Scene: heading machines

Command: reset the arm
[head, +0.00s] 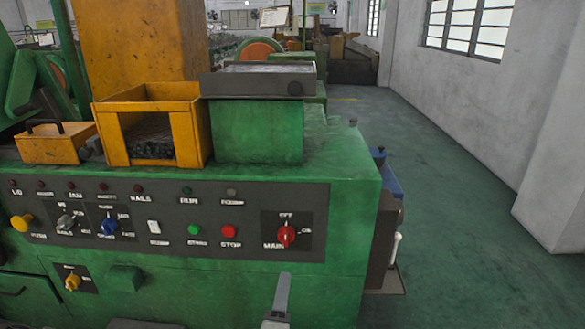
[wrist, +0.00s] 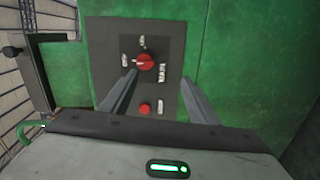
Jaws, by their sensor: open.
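My gripper (wrist: 160,76) is open in the wrist view, with its two grey fingers spread apart and nothing between them. It faces the control panel, with the red main switch (wrist: 146,61) beyond the fingertips and the red stop button (wrist: 145,107) in the gap between the fingers. In the head view, a grey finger of my gripper shows at the bottom centre, below the main switch (head: 286,235) and stop button (head: 228,230). The rest of my arm is mostly out of that view. The main switch's white mark appears to point toward the OFF label.
The green machine (head: 335,215) fills the lower left of the head view. A yellow bin (head: 187,130) and a grey tray-like box (head: 258,83) stand on top. Open green floor (head: 450,190) lies to the right, bounded by a pale wall (head: 470,95).

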